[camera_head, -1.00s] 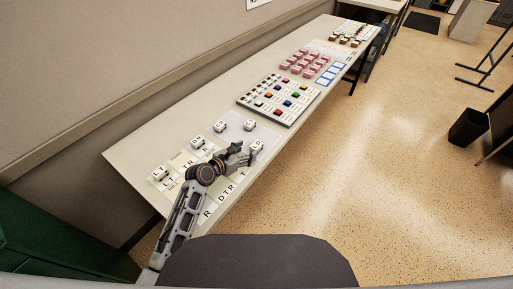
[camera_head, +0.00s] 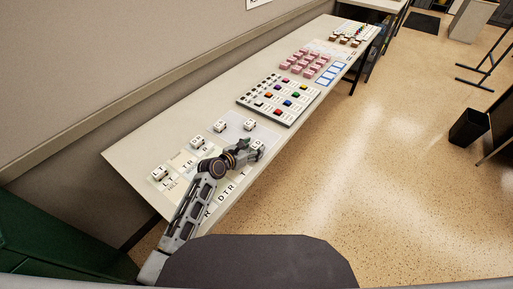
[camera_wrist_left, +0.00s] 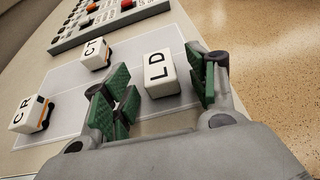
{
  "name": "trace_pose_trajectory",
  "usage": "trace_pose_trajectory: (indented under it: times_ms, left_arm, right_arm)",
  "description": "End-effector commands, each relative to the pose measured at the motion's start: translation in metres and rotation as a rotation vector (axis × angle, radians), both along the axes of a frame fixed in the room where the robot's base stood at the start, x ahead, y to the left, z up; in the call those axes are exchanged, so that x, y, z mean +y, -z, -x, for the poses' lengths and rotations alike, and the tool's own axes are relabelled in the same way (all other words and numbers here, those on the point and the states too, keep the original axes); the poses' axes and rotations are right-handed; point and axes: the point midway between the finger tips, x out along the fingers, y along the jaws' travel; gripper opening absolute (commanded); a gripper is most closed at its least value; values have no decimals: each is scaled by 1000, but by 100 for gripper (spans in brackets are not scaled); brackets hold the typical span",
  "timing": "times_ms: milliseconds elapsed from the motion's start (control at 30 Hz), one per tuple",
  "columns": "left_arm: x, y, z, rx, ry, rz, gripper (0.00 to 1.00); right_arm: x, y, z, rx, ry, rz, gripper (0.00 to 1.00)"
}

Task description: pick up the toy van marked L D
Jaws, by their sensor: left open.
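The white toy van marked L D (camera_wrist_left: 160,76) lies on the pale mat in the left wrist view, between the two green-padded fingers of my left gripper (camera_wrist_left: 157,84). The fingers are apart, one on each side of the van, with a small gap showing at the left finger. In the head view my left gripper (camera_head: 250,150) is over the near edge of the table, and the L D van (camera_head: 258,145) is partly hidden by it. My right gripper is not in view.
Vans marked C R (camera_wrist_left: 30,113) and C T (camera_wrist_left: 95,54) stand on the mat to the left. Vans marked L T (camera_head: 159,173) and T R (camera_head: 197,142) stand farther left on the table. A board of coloured blocks (camera_head: 278,100) lies beyond.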

Motion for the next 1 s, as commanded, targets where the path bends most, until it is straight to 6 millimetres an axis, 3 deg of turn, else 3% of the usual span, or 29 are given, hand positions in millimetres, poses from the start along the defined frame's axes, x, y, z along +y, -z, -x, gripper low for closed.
trace_pose_trajectory:
  times_ms: [467,833,1000]
  left_arm:
    - [-1,0,-1,0,0,0,58]
    - [0,0,-1,0,0,0,13]
    - [0,0,-1,-1,-1,0,10]
  right_arm:
    - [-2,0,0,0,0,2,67]
    - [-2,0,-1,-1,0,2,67]
    - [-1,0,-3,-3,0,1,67]
